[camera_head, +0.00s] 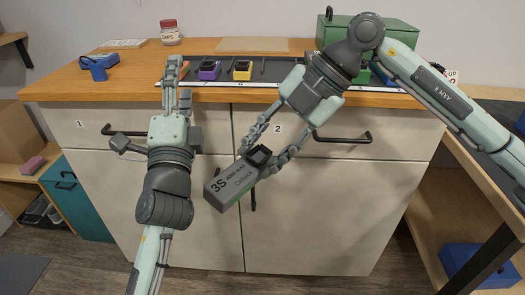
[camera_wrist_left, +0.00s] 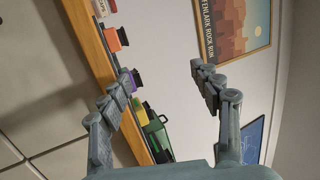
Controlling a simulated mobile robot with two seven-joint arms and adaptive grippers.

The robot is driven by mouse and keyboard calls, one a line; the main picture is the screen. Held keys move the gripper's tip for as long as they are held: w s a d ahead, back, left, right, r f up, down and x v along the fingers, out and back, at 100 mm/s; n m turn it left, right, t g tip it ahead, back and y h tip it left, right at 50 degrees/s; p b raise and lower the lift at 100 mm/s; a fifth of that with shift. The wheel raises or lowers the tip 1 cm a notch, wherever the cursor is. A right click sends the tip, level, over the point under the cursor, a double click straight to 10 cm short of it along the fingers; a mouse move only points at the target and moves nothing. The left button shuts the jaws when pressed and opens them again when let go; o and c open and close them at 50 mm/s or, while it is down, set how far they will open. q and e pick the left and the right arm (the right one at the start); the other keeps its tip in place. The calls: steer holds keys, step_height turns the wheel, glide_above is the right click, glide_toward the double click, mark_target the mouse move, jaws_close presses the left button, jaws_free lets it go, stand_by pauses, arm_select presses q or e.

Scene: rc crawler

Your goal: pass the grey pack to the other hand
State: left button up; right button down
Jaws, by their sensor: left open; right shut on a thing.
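The grey pack (camera_head: 230,186), marked 3S with a black top piece and a green lower edge, hangs tilted in front of the cabinet doors. My right gripper (camera_head: 262,164) is shut on it near its black end. My left gripper (camera_head: 174,68) is open and empty, pointing up in front of the counter edge, left of the pack and higher, apart from it. In the left wrist view my left gripper (camera_wrist_left: 162,76) shows its two fingers spread with nothing between them. The pack does not show in that view.
A dark tray on the counter holds a purple pack (camera_head: 209,70) and a yellow pack (camera_head: 242,70). A green toolbox (camera_head: 400,35) stands behind the right arm. A red-lidded jar (camera_head: 170,32) and a blue item (camera_head: 96,66) are at left. Cabinet handles (camera_head: 125,131) stick out below the counter.

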arm_select(q)
steer(key=s+a+f+n+g+y, duration=0.1)
steer(key=s+a+f+n+g, duration=0.15)
steer(key=f, duration=0.75)
steer(key=s+a+f+n+g, duration=0.2)
steer(key=a+f+n+g, duration=0.2)
steer(key=f, duration=0.6)
steer(key=s+a+f+n+g+y, duration=0.1)
steer(key=s+a+f+n+g, duration=0.25)
steer(key=f, duration=0.65)
steer(key=s+d+f+n+g+h, duration=0.1)
steer(key=s+f+n+g+h, duration=0.2)
steer(key=s+f+g, duration=0.6)
steer(key=s+f+n, duration=0.1)
steer(key=s+f, duration=0.8)
steer(key=f, duration=0.2)
steer(key=shift+f+n+h, duration=0.3)
steer(key=shift+n+h, duration=0.1)
steer(key=shift+w+d, duration=0.1)
